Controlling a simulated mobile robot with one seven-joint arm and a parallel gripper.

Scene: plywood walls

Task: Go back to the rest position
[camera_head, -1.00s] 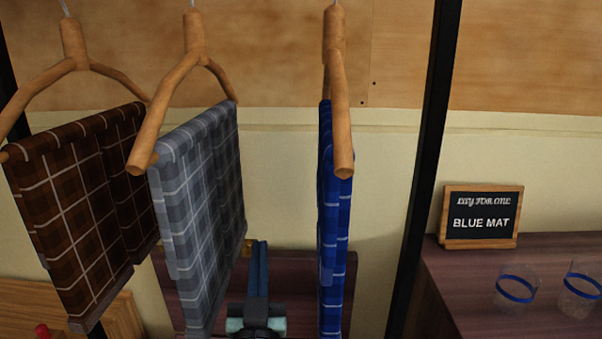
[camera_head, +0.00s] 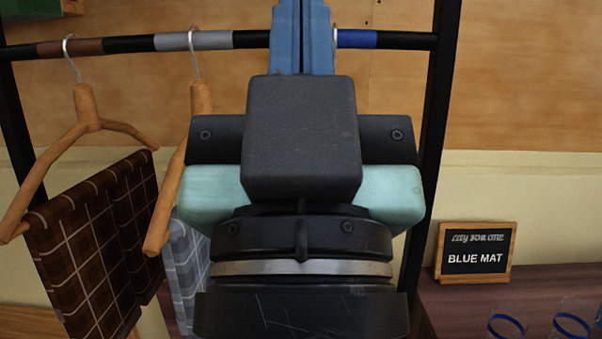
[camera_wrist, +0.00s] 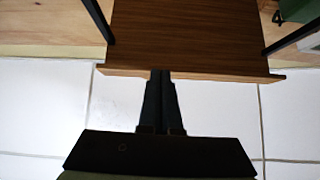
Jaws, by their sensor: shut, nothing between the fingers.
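My gripper (camera_head: 304,30) stands upright, large in the middle of the head view, with its blue fingers together and nothing between them. The fingers overlap the black rail in the picture. In the wrist view the shut fingers (camera_wrist: 161,80) point toward a brown wooden surface (camera_wrist: 190,45), with nothing held. My gripper and wrist cover much of the grey plaid cloth and hide the blue plaid cloth that hung on the right.
A black rail (camera_head: 120,44) with coloured bands carries wooden hangers with a brown plaid cloth (camera_head: 95,240) and a grey plaid cloth (camera_head: 187,270). A "BLUE MAT" sign (camera_head: 475,252) and blue-banded glasses (camera_head: 507,322) stand on a dark counter at right.

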